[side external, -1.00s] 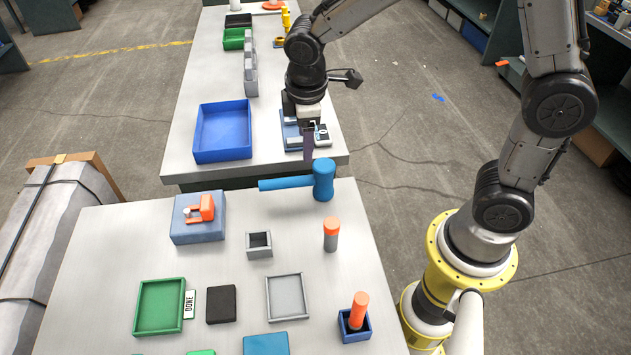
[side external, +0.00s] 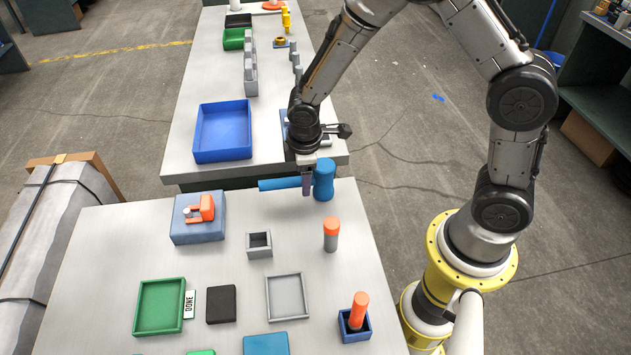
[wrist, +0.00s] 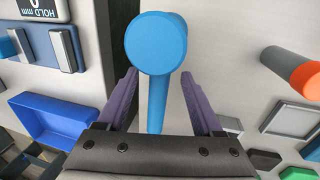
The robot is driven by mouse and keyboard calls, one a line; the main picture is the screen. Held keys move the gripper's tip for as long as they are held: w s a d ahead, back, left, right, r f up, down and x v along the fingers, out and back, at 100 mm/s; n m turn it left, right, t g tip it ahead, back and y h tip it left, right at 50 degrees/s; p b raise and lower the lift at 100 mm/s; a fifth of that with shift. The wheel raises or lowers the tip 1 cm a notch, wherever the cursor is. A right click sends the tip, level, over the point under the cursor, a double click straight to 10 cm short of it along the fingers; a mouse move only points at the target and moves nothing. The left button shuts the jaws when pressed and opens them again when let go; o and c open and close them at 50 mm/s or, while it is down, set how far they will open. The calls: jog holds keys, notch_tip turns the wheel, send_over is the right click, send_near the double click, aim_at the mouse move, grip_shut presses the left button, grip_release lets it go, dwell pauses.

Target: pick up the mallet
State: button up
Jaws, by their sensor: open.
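The blue mallet (side external: 324,181) is at the far edge of the near table, its head on the right and its handle pointing left. My gripper (side external: 307,187) is down at the handle, close beside the head. In the wrist view the mallet (wrist: 156,43) has its round head ahead of the fingers, and the handle runs back between them. My gripper (wrist: 158,76) is open, with a purple finger on each side of the handle and visible gaps.
An orange-topped grey cylinder (side external: 331,235) stands to the near right. A blue block (side external: 197,231) with an orange clamp-like piece is to the left. A small grey box (side external: 259,252) is nearer. A blue tray (side external: 222,156) sits on the far table.

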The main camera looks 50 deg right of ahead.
jog(key=shift+w+d+f, duration=0.1)
jog(key=shift+f, duration=0.4)
grip_shut()
jog(key=shift+r, duration=0.1)
